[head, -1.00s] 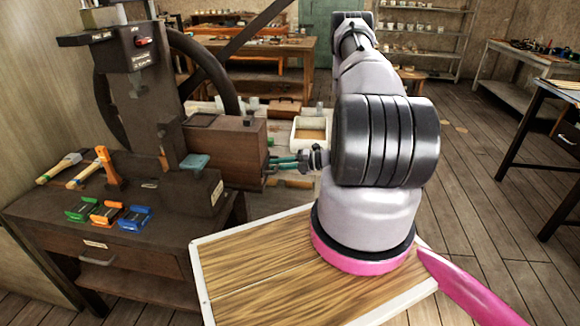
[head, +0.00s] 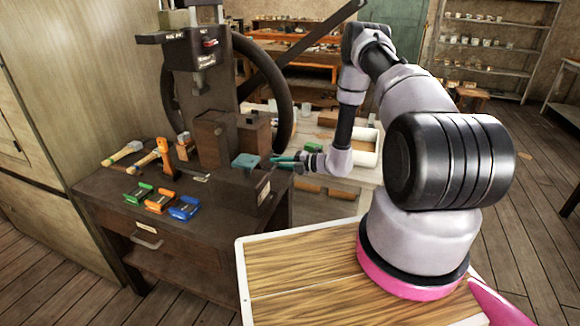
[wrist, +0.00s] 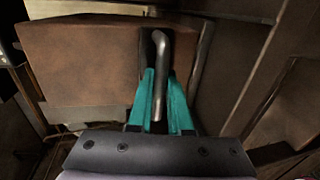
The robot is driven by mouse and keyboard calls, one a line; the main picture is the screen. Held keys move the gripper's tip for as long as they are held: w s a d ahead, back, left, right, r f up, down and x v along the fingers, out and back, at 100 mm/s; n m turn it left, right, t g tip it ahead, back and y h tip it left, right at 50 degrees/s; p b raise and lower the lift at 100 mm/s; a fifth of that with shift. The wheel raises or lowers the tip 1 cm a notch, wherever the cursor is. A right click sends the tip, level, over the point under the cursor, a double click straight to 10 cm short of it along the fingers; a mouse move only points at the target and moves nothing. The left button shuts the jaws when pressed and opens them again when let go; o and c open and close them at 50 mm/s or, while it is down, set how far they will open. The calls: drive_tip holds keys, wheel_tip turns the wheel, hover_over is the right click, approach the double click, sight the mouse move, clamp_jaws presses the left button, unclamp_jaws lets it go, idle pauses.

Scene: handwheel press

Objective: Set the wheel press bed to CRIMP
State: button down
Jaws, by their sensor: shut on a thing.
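The wheel press (head: 213,85) stands on a dark bench, with its dark handwheel (head: 285,100) behind the column. A brown block (head: 255,140), which looks like the press bed, sits at the column's foot. In the wrist view the block's brown face (wrist: 85,65) carries a bent grey metal handle (wrist: 160,75). My gripper (head: 275,160) is at the block's right side. Its teal fingers (wrist: 160,105) are shut on the handle, one on each side. Small labels on the press are too small to read, so the bed's setting cannot be told.
Green, orange and blue clamp-like items (head: 160,201) and hammers (head: 124,152) lie on the bench's left part. Open floor lies to the right.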

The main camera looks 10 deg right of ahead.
sight(267, 161)
drive_tip(key=shift+r+x, duration=0.15)
drive_tip(key=shift+x, duration=0.65)
drive_tip(key=shift+r+x, duration=0.15)
drive_tip(key=shift+x, duration=0.65)
drive_tip(key=shift+a, duration=0.15)
drive_tip(key=c, duration=0.8)
unclamp_jaws()
drive_tip(key=shift+w, duration=0.1)
drive_tip(key=shift+c, duration=0.2)
drive_tip(key=v, duration=1.1)
drive_tip(key=shift+w+r, duration=0.1)
drive_tip(key=shift+r, duration=0.05)
